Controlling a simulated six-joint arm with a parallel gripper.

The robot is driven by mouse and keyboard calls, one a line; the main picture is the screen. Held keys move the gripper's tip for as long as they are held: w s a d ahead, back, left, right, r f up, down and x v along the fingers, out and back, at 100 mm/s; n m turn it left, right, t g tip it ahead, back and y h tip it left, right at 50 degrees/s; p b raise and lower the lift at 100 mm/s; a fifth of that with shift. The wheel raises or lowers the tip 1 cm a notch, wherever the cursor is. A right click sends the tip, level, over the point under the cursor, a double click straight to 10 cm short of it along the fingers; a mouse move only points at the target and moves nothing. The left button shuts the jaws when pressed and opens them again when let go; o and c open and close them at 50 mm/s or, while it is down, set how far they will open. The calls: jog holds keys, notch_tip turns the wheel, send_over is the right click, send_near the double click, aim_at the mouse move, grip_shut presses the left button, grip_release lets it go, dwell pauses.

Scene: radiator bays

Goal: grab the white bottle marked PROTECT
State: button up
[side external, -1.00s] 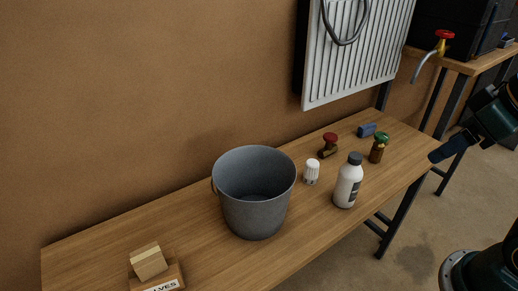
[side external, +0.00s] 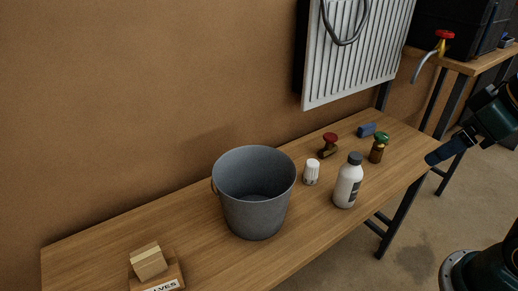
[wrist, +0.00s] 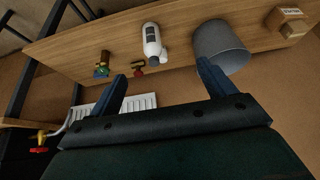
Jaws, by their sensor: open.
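The white bottle (side external: 347,182) with a dark cap stands upright on the wooden bench, right of the bucket. Its dark label is partly visible, but I cannot read the word. In the wrist view the bottle (wrist: 152,40) shows above and between my fingers, some distance beyond them. My gripper (side external: 434,158) is at the right, off the bench's right end and apart from the bottle. In the wrist view my gripper (wrist: 160,80) has its two blue fingers spread wide with nothing between them.
A grey bucket (side external: 256,200) stands left of the bottle. A white thermostat knob (side external: 312,172), a red-handled valve (side external: 329,146), a green-topped valve (side external: 378,148) and a blue block (side external: 367,130) are close around it. A radiator (side external: 352,55) hangs on the wall. A labelled box (side external: 160,278) sits front left.

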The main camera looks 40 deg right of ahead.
notch_tip(320, 180, up, 3)
jog(key=m+t+y, duration=0.2)
jog(key=m+y, duration=0.5)
jog(key=m, duration=1.4)
send_over(349, 180)
jog(key=s+d, duration=0.2)
jog(key=s, duration=0.1)
jog(key=d+r+m+t+y, duration=0.2)
jog(key=d+m+t, duration=0.15)
jog(key=m, duration=0.35)
notch_tip(349, 180, down, 27)
jog(key=shift+w+d+g, duration=0.3)
jog(key=shift+g, duration=0.05)
